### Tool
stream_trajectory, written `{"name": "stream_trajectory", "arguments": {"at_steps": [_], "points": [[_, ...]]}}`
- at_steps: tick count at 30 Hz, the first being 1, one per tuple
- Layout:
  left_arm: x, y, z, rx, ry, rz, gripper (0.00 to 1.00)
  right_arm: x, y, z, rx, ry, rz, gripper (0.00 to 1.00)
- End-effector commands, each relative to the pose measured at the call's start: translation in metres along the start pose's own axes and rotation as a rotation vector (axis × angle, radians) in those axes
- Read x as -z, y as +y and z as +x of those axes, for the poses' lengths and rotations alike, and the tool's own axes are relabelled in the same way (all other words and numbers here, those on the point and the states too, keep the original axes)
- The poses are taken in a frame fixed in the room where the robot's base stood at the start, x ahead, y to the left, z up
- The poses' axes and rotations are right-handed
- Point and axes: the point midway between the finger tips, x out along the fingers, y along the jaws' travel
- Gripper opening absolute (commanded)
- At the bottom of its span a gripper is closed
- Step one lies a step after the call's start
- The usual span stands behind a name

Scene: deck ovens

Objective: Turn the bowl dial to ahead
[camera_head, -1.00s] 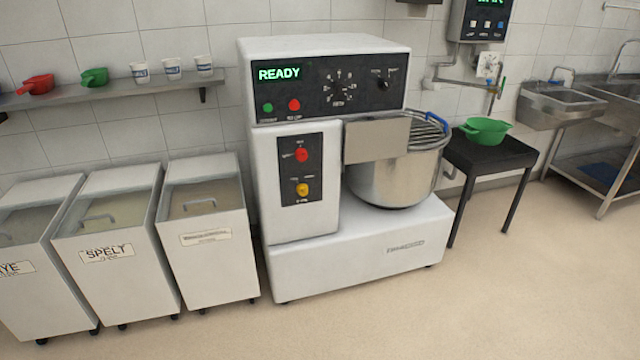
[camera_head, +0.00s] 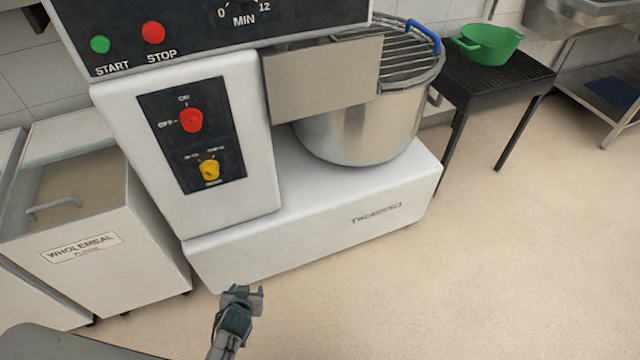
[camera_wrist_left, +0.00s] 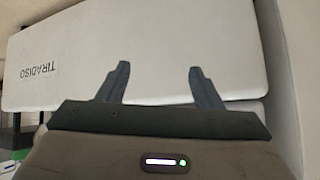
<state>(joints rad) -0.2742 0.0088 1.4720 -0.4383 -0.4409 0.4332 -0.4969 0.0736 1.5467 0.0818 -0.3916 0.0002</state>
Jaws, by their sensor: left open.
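The white mixer's switch panel (camera_head: 191,134) carries a red knob (camera_head: 191,120) marked ON and OFF. Below it is a yellow knob (camera_head: 209,170) with small labels above and below, too small to read; I cannot tell from them which way is ahead. My left gripper (camera_head: 250,291) is low in front of the mixer's base, below the panel and apart from both knobs. In the left wrist view the left gripper (camera_wrist_left: 159,70) has its fingers spread and empty, with the white base (camera_wrist_left: 150,40) behind them. My right gripper is not in view.
The steel bowl (camera_head: 362,125) sits on the base, right of the panel, under a wire guard and flat metal plate (camera_head: 322,78). START (camera_head: 100,44) and STOP (camera_head: 153,32) buttons are above. A wholemeal bin (camera_head: 110,225) stands left. The floor in front is clear.

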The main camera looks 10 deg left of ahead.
Motion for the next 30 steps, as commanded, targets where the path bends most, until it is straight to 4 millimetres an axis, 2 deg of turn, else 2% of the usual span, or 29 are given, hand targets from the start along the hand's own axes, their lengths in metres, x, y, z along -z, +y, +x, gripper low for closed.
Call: {"name": "stream_trajectory", "arguments": {"at_steps": [1, 2, 3, 6, 9, 12, 16, 20, 23, 30], "points": [[0.029, 0.002, 0.004, 0.018, 0.084, -0.027, 0.59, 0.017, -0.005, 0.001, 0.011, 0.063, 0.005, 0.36], [0.051, 0.001, 0.000, 0.031, 0.131, -0.046, 0.59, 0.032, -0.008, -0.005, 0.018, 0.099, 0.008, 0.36], [0.079, -0.002, -0.008, 0.049, 0.195, -0.072, 0.59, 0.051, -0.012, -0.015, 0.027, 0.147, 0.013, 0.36], [0.142, -0.012, -0.037, 0.093, 0.354, -0.145, 0.59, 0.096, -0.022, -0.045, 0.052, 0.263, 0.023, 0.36], [0.191, -0.026, -0.074, 0.134, 0.499, -0.221, 0.59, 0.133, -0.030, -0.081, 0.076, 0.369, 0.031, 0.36], [0.224, -0.040, -0.112, 0.167, 0.616, -0.289, 0.59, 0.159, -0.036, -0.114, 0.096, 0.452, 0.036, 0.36], [0.248, -0.054, -0.148, 0.195, 0.715, -0.350, 0.59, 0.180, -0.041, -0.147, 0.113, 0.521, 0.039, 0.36], [0.259, -0.061, -0.164, 0.206, 0.759, -0.376, 0.59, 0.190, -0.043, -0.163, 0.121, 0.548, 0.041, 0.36], [0.266, -0.065, -0.161, 0.207, 0.765, -0.379, 0.59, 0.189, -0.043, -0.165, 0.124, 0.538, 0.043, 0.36], [0.294, -0.079, -0.131, 0.207, 0.765, -0.375, 0.59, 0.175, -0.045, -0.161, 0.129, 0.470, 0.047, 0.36]]}}
